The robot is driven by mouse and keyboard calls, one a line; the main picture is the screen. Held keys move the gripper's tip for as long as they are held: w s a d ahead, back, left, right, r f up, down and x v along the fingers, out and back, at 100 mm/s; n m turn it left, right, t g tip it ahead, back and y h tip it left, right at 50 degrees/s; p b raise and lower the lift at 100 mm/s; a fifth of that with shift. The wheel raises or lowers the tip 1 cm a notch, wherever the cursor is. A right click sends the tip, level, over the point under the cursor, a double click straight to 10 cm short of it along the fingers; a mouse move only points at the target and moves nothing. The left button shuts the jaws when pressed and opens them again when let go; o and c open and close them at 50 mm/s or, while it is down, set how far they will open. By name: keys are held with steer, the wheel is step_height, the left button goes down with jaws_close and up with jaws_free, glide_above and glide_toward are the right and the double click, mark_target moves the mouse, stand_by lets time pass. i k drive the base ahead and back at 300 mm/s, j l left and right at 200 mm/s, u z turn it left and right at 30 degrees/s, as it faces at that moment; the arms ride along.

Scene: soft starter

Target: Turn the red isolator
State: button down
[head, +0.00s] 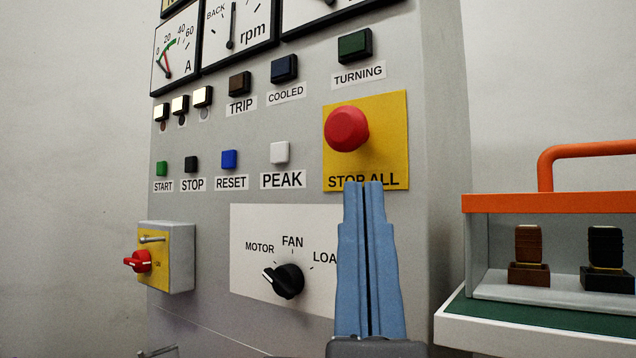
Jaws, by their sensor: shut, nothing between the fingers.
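The red isolator (138,261) is a small red rotary handle with a pale stripe along it. It sits on a yellow plate (154,270) on the front of a grey box (181,257) at the panel's lower left. A small metal bar (152,239) shows above the handle. My gripper (363,185) is blue, points upward and is shut with nothing held. It is well to the right of the isolator in the picture. Its tips overlap the lower edge of the yellow STOP ALL plate (384,120); I cannot tell whether they touch it.
A red mushroom button (346,129) is above my gripper. A black selector knob (284,281), marked MOTOR, FAN and a partly hidden label, lies between gripper and isolator. Small push buttons (229,159) line the panel. An orange-topped case (548,203) stands at right.

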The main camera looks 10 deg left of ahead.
mark_target(140, 261)
steer(key=j, duration=0.4)
steer(key=i+j+u, duration=0.1)
steer(key=j, duration=0.3)
steer(key=i+j, duration=0.15)
steer(key=j, duration=0.25)
steer(key=j+u, duration=0.1)
steer(key=j, duration=0.3)
steer(key=i, duration=0.05)
